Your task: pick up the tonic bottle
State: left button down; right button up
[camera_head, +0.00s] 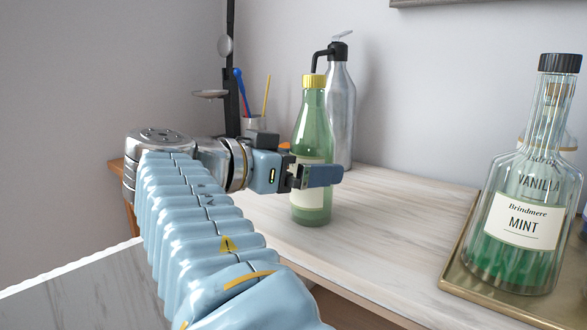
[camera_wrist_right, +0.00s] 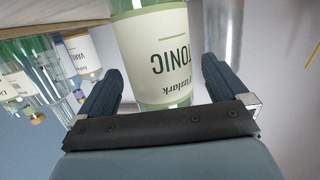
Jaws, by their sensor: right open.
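The tonic bottle (camera_head: 314,125) is green glass with a yellow cap and a pale label. It stands upright on the pale wooden counter. My right gripper (camera_head: 312,168) is at its lower half, with one finger crossing in front of the label and the other mostly hidden behind. In the right wrist view the bottle (camera_wrist_right: 158,50), its label reading TONIC upside down, lies between the two open fingers of the gripper (camera_wrist_right: 160,75). Gaps show on both sides, so the fingers appear not to press on it. My left gripper is not in view.
A grey metal pump bottle (camera_head: 341,110) stands close behind the tonic bottle. A cup (camera_head: 254,125) with a blue brush is behind my arm. At right a brass tray (camera_head: 455,272) bears a mint bottle (camera_head: 520,222) and a vanilla bottle (camera_head: 553,125). The counter (camera_head: 400,225) between is clear.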

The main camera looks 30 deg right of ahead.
jog(key=shift+x, duration=1.15)
jog(key=shift+c, duration=0.2)
jog(key=c, duration=1.6)
jog(key=shift+r, duration=0.1)
jog(key=shift+c, duration=0.3)
